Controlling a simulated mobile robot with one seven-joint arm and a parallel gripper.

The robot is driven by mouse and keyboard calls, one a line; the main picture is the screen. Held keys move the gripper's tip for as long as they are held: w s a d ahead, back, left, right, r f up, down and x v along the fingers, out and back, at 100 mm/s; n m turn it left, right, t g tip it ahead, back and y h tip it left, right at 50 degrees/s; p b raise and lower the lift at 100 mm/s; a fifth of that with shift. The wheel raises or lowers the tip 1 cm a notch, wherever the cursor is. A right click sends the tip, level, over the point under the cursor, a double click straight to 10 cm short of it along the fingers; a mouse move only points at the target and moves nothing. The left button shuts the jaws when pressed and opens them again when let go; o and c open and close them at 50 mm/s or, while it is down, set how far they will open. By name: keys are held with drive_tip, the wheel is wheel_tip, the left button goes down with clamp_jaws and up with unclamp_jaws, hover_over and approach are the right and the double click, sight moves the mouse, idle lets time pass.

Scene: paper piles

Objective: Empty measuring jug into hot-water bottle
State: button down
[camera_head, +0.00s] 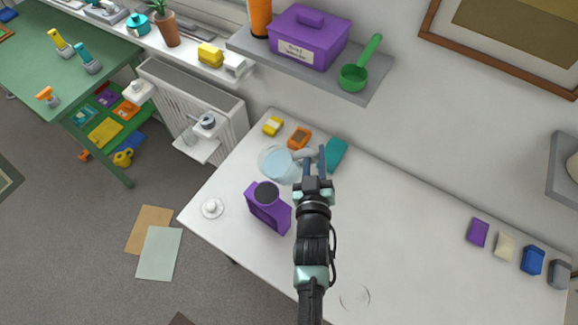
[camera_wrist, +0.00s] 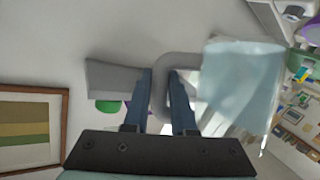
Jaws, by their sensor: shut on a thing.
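The measuring jug (camera_head: 275,163) is clear with pale blue contents, above the white table in the head view. It fills the right of centre in the wrist view (camera_wrist: 240,85). My gripper (camera_head: 315,155) is shut on its handle, which passes between the fingers (camera_wrist: 160,80) in the wrist view. A purple upright container with a dark round top (camera_head: 268,207), which looks like the hot-water bottle, stands on the table below the jug in the picture. I cannot tell whether its dark top is an opening.
A white knobbed disc (camera_head: 212,208) lies left of the purple container. Yellow (camera_head: 272,126), orange (camera_head: 299,137) and teal (camera_head: 336,154) items are near the back edge. A shelf (camera_head: 375,92) with a purple box (camera_head: 308,37) and green scoop (camera_head: 354,77) is above. The table's right middle is mostly clear.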

sight(311, 156)
drive_tip(key=shift+r+n+t+b, duration=0.2)
drive_tip(key=shift+n+t+b, duration=0.1)
drive_tip(key=shift+b, duration=0.95)
drive_tip(key=shift+r+n+t+h+b, duration=0.3)
drive_tip(key=shift+r+n+t+b, duration=0.3)
drive_tip(key=shift+b, duration=1)
drive_tip(key=shift+b, duration=0.75)
drive_tip(key=shift+s+a+r+n+t+b, duration=0.2)
drive_tip(key=shift+n+t+b, duration=0.25)
drive_tip(key=shift+b, duration=0.55)
drive_tip(key=shift+w+r, duration=0.1)
drive_tip(key=shift+r, duration=0.15)
drive_tip(key=shift+t+b, duration=0.25)
drive_tip(key=shift+b, duration=0.25)
drive_tip(key=shift+a+r+n+b, duration=0.1)
drive_tip(key=shift+r+n+b, duration=0.1)
drive_tip(key=shift+n+b, duration=0.25)
drive_tip(key=shift+s+a+r+n+t+b, duration=0.25)
drive_tip(key=shift+n+t+b, duration=0.5)
drive_tip(key=shift+b, duration=1)
idle(0.5)
